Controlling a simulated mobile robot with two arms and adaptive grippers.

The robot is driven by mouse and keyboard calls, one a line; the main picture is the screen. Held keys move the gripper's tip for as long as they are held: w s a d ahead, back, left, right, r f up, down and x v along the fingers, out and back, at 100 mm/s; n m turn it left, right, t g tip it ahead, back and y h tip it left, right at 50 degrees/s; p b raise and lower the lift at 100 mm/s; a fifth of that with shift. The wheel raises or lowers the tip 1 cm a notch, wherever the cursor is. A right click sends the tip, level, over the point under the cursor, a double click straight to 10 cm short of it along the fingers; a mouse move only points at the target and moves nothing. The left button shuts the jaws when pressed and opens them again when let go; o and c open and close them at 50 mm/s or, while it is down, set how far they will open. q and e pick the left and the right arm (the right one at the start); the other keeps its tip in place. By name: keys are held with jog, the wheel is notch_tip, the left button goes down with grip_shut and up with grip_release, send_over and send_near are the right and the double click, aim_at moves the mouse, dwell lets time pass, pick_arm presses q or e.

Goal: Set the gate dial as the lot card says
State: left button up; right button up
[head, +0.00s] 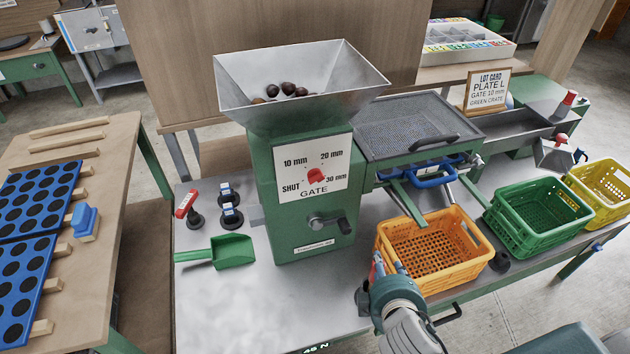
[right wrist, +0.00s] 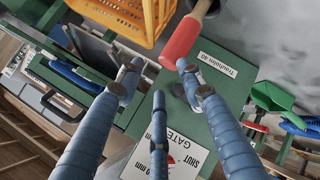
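The gate dial is a red knob (head: 316,176) on a white plate (head: 312,188) marked SHUT, 10 mm, 20 mm and 30 mm, on the green hopper machine; I cannot tell which mark it points at. The plate (right wrist: 185,163) also shows in the right wrist view, partly behind my fingers. The lot card (head: 487,90) reads plate L, gate 10 mm, green crate. My right gripper (head: 390,268) is at the orange crate's front left corner, right of and below the dial. In the right wrist view its fingers (right wrist: 160,75) are spread and empty. My left gripper is not in view.
The orange crate (head: 440,280) stands nearby, with the green crate (head: 535,245) and yellow crate (head: 600,205) farther right. A black crank (head: 330,222) sticks out below the dial. A green scoop (head: 232,251) lies left.

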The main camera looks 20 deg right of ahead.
jog(key=w+a+r+n+t, duration=0.2)
jog(key=w+r+n+t, duration=0.25)
jog(key=r+n, duration=0.2)
jog(key=n+t+y, duration=0.4)
jog(key=n, duration=0.5)
send_near(317, 180)
jog(key=shift+g, duration=0.25)
jog(key=w+p, duration=0.3)
jog(key=w, duration=0.5)
jog(key=shift+w+r, duration=0.1)
jog(key=shift+r, duration=0.05)
jog(key=shift+w, duration=0.5)
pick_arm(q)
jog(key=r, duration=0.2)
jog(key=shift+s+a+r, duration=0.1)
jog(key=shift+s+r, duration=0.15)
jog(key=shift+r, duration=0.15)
pick_arm(e)
grip_shut()
